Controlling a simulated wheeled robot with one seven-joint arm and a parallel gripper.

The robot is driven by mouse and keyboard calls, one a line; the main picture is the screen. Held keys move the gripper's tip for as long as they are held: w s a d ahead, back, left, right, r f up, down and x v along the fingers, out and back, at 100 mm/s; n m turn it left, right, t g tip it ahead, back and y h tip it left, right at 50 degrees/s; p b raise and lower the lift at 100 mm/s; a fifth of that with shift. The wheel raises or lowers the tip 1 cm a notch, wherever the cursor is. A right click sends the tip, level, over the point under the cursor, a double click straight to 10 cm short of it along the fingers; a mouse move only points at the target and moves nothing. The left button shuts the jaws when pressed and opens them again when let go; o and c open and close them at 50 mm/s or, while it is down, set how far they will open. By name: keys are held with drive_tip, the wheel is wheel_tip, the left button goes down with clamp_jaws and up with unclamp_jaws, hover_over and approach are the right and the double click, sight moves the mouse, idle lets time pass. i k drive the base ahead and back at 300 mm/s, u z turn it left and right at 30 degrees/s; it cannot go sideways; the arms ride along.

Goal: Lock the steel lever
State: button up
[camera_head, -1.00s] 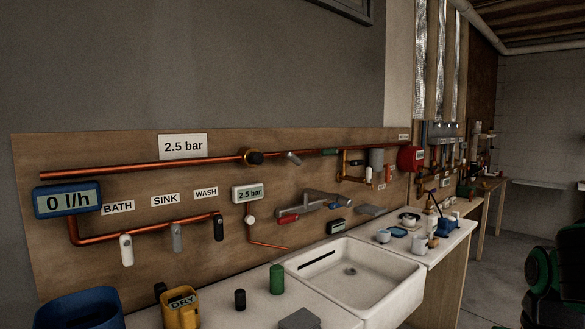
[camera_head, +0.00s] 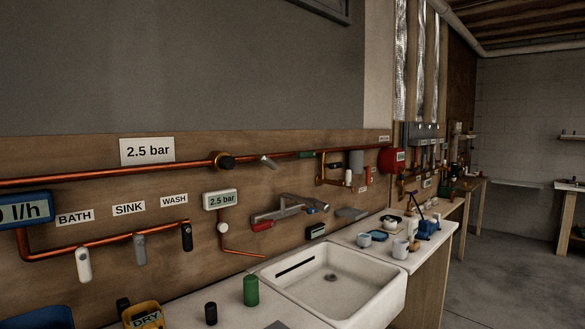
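A small grey steel-coloured lever (camera_head: 269,161) sits tilted on the upper copper pipe, right of a brass fitting with a black knob (camera_head: 224,161). A grey lever (camera_head: 139,248) also hangs straight down from the lower copper pipe below the SINK label (camera_head: 129,209). Beside it hang a white lever (camera_head: 83,264) below BATH and a black lever (camera_head: 187,237) below WASH. I cannot tell from the view which grey lever is the steel one, or any lock detail on either. My gripper is not in view.
A white sink (camera_head: 335,280) and a counter with a green cylinder (camera_head: 251,291), a black cylinder (camera_head: 211,313) and a yellow DRY container (camera_head: 142,315) stand below the board. Open floor (camera_head: 500,270) lies at right.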

sight(266, 160)
drive_tip(key=z, duration=0.1)
drive_tip(key=i, duration=1)
drive_tip(key=u, duration=0.1)
